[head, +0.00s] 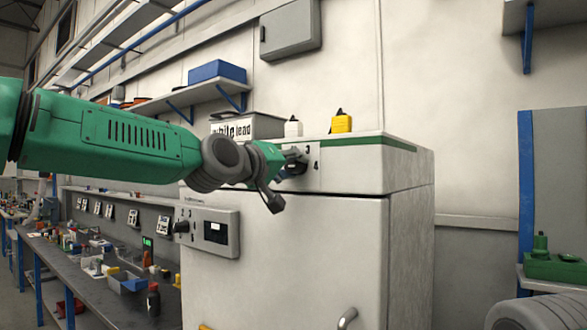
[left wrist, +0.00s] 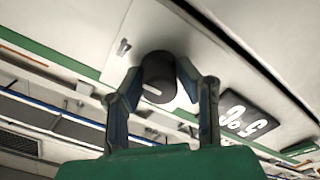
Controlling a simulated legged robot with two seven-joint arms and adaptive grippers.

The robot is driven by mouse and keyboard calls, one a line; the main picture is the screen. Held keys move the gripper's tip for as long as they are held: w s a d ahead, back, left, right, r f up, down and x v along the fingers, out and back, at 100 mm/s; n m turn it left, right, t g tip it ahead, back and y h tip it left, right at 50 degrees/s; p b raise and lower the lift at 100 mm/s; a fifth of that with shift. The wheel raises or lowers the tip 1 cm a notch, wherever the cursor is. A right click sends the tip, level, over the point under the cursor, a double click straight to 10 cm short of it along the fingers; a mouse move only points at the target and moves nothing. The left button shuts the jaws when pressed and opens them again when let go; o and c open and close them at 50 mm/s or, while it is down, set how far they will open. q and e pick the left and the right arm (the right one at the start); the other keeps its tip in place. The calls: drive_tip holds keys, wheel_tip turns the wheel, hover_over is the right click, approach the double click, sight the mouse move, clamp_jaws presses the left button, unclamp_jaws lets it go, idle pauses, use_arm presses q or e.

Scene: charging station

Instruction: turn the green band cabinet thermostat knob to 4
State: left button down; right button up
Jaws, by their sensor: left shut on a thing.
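The white cabinet (head: 300,250) has a green band (head: 365,141) along its top edge. Its thermostat knob is black and sits on a pale plate near the band, with the numerals 3 and 4 visible beside it in the head view. In the left wrist view the knob (left wrist: 158,70) shows a short white pointer line, and a 4 is printed on the plate to its upper left. My left gripper (head: 285,166) is shut on the knob, one finger on each side (left wrist: 172,82). In the head view the gripper hides most of the knob. My right gripper is out of view.
A second knob (head: 181,227) and a display panel (head: 217,232) sit lower on the cabinet front. White (head: 293,127) and yellow (head: 341,122) containers stand on top. A cluttered bench (head: 75,255) runs along the left. A door handle (head: 347,318) projects below.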

use_arm(q)
drive_tip(key=shift+d+f, duration=0.2)
drive_tip(key=shift+f, duration=0.4)
drive_tip(key=c, duration=1.2)
unclamp_jaws()
drive_tip(key=shift+r, duration=0.1)
drive_tip(key=shift+a+r, duration=0.1)
drive_tip(key=shift+r, duration=0.05)
drive_tip(key=shift+s+a+r, duration=0.15)
drive_tip(key=shift+s+a, duration=0.1)
drive_tip(key=v, duration=1.1)
drive_tip(key=shift+a, duration=0.15)
